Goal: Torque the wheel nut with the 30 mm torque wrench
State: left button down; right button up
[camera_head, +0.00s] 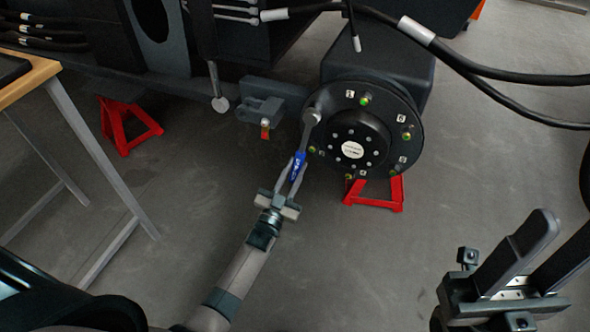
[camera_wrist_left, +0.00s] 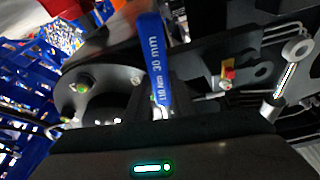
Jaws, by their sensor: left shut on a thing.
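My left gripper (camera_head: 292,177) is shut on the blue handle of the torque wrench (camera_head: 299,165). The handle reads "30 mm" in the left wrist view (camera_wrist_left: 157,62). The wrench's grey shaft slants up to its head, which is at the upper left edge of the black wheel hub (camera_head: 378,108). The head covers what lies under it, so I cannot tell whether it is seated on a nut. Several wheel nuts with green marks, such as one nut (camera_head: 365,100), ring the hub beside number labels. My right gripper (camera_head: 535,245) is open and empty at the lower right.
A red stand (camera_head: 377,198) is under the hub, and another red stand (camera_head: 128,122) is at the left. A grey bracket (camera_head: 262,100) projects left of the hub. Black hoses (camera_head: 470,65) cross the upper right. A wooden-topped table (camera_head: 40,72) is at the left. The floor between is clear.

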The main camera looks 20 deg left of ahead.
pick_arm(q)
jog(key=shift+w+a+r+m+h+p, duration=0.1)
jog(key=shift+a+r+m+h+p, duration=0.15)
jog(key=shift+a+m, duration=0.4)
jog(key=shift+a+r+m+h+p, duration=0.2)
jog(key=shift+a+m, duration=0.25)
jog(key=shift+a, duration=0.35)
jog(key=shift+r, duration=0.1)
jog(key=shift+a+r+m+g+h+p, duration=0.15)
jog(key=shift+a+r+m+h+p, duration=0.15)
jog(key=shift+a+m, duration=0.35)
jog(key=shift+a+r+m+g+h+p, duration=0.25)
jog(key=shift+a+m, duration=0.2)
jog(key=shift+a, duration=0.25)
jog(key=shift+w+a+r+m+h+p, duration=0.15)
jog(key=shift+a+r+m+p, duration=0.25)
jog(key=shift+a+m, duration=0.2)
jog(key=shift+s+a+r+m+h+p, duration=0.15)
jog(key=shift+a+r+m+p, duration=0.2)
jog(key=shift+a+m, duration=0.25)
jog(key=shift+w, duration=0.1)
jog(key=shift+a+r, duration=0.1)
jog(key=shift+a, duration=0.05)
